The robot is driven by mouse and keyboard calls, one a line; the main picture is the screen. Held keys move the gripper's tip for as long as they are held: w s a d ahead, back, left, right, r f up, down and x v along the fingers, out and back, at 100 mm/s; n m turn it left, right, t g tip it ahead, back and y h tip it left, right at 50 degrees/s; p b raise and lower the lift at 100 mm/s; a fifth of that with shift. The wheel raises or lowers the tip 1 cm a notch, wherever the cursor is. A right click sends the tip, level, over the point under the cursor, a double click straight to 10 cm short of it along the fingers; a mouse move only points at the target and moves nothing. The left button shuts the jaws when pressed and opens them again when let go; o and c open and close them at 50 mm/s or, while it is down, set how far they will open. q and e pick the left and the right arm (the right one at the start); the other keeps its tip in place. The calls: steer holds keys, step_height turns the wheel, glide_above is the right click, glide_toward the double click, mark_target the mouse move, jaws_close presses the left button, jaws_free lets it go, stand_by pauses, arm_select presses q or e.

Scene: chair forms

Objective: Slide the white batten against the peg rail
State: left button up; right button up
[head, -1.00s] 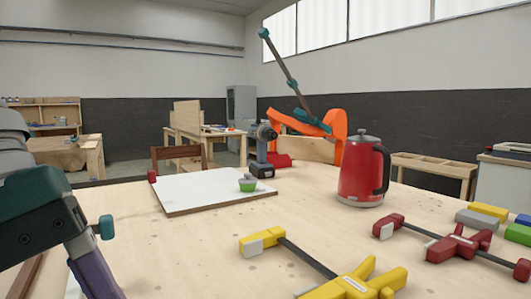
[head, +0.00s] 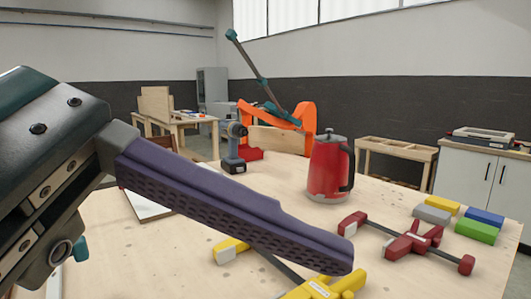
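My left gripper (head: 320,248) fills the left and middle of the head view. One long dark purple finger shows, pointing right and slightly down above the table. The other finger is not visible, so I cannot tell its opening or whether it holds anything. A narrow pale strip (head: 54,284) shows at the lower left edge below the gripper; I cannot tell whether it is the white batten. I cannot make out the peg rail. My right gripper is not in view.
The wooden table (head: 190,235) holds a red kettle (head: 325,172), a drill (head: 233,150), a white board (head: 147,205) partly hidden by my gripper, a red clamp (head: 410,242), a yellow clamp (head: 325,289) and coloured blocks (head: 476,231). An orange frame (head: 305,118) stands behind.

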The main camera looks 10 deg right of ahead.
arm_select(q)
steer(key=shift+n+h, duration=0.6)
steer(key=shift+h, duration=0.2)
steer(key=shift+s+d+r+p, duration=0.1)
steer(key=shift+d+r+p, duration=0.25)
steer(key=shift+r, duration=0.65)
steer(key=shift+d+r+p, duration=0.2)
steer(key=shift+d+r, duration=0.1)
steer(key=shift+r, duration=0.65)
